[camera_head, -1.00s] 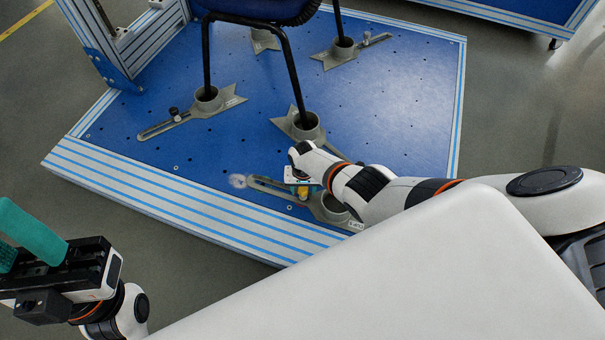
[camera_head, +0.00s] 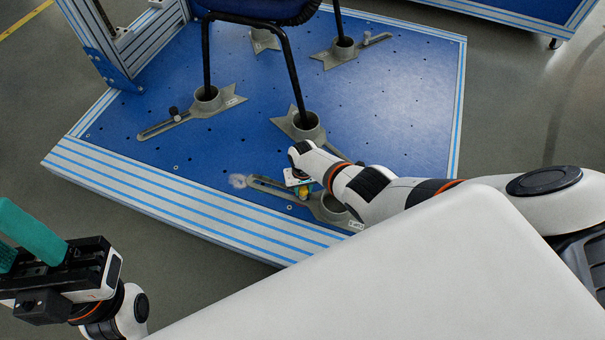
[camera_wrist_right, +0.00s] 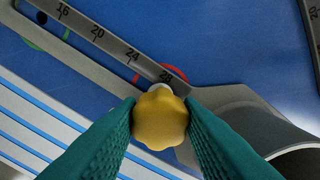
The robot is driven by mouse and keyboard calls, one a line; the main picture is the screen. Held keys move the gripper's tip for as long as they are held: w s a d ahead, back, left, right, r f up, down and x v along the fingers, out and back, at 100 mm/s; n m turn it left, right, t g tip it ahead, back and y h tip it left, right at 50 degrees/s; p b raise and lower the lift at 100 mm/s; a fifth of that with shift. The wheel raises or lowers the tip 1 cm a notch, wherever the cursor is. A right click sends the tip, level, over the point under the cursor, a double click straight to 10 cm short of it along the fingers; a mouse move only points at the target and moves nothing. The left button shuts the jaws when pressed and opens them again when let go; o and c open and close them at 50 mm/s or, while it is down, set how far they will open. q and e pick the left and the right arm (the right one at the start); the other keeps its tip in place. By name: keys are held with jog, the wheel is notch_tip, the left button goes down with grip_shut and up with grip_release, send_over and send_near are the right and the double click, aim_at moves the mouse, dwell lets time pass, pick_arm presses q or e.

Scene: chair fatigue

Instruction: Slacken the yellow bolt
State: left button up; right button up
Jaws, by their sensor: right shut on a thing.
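The yellow bolt (camera_wrist_right: 160,118) has a lobed knob head and sits at the slotted arm of a grey foot bracket (camera_wrist_right: 105,55), near the 28 mark of its scale. My right gripper (camera_wrist_right: 160,125) has its two green fingers on either side of the knob, shut on it. In the head view the right gripper (camera_head: 303,192) is over the front bracket (camera_head: 265,184), and the bolt is mostly hidden there. My left gripper (camera_head: 20,240), with green fingers, is at the lower left, away from the platform; its finger gap is not clear.
The blue platform (camera_head: 400,110) has a striped metal front edge (camera_head: 180,200). A chair leg (camera_head: 293,80) stands in another bracket cup (camera_head: 305,122) just behind my right gripper. More brackets with dark or grey knobs (camera_head: 174,112) stand farther back.

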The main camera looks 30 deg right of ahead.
jog(key=shift+n, duration=0.7)
jog(key=o, duration=0.6)
jog(key=shift+r, duration=0.1)
